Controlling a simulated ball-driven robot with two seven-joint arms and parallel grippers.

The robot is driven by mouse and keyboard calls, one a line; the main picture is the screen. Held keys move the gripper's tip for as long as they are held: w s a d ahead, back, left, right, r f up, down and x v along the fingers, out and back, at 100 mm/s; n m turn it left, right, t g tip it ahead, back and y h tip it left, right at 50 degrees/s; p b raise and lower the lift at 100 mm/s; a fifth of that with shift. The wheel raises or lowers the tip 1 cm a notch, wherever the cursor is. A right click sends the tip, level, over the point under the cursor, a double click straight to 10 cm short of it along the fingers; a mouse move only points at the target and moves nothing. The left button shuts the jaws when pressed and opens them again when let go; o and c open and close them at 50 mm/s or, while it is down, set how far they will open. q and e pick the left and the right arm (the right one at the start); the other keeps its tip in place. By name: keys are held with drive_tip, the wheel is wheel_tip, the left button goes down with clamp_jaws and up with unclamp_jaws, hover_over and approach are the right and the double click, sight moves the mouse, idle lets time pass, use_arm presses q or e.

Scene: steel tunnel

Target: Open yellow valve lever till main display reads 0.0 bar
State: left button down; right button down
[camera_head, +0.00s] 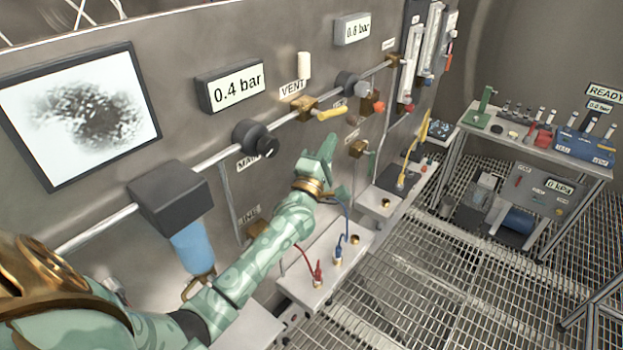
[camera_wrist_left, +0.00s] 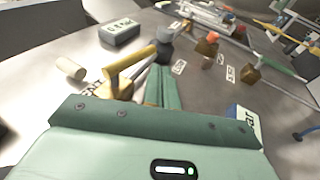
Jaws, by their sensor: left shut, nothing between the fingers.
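The yellow valve lever (camera_head: 331,112) sticks out to the right from a brass valve (camera_head: 303,108) on the wall pipe, beside the VENT label. In the left wrist view the lever (camera_wrist_left: 131,63) lies just left of my fingers. A display (camera_head: 231,88) near the MAIN label reads 0.4 bar; a second display (camera_head: 352,29) further along reads 0.8 bar. My left gripper (camera_head: 326,149) is shut and empty, below the lever in the head view and apart from it. Its closed fingers (camera_wrist_left: 160,85) also show in the left wrist view. My right gripper is out of view.
A white cylinder (camera_head: 304,66) stands out above the valve. Small shelves with red and blue leads (camera_head: 318,273) lie below my left arm.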

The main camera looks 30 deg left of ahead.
use_arm(q)
drive_tip(key=b+v, duration=0.1)
drive_tip(key=v, duration=0.9)
drive_tip(key=shift+s, duration=0.2)
drive_tip(key=shift+f, duration=0.1)
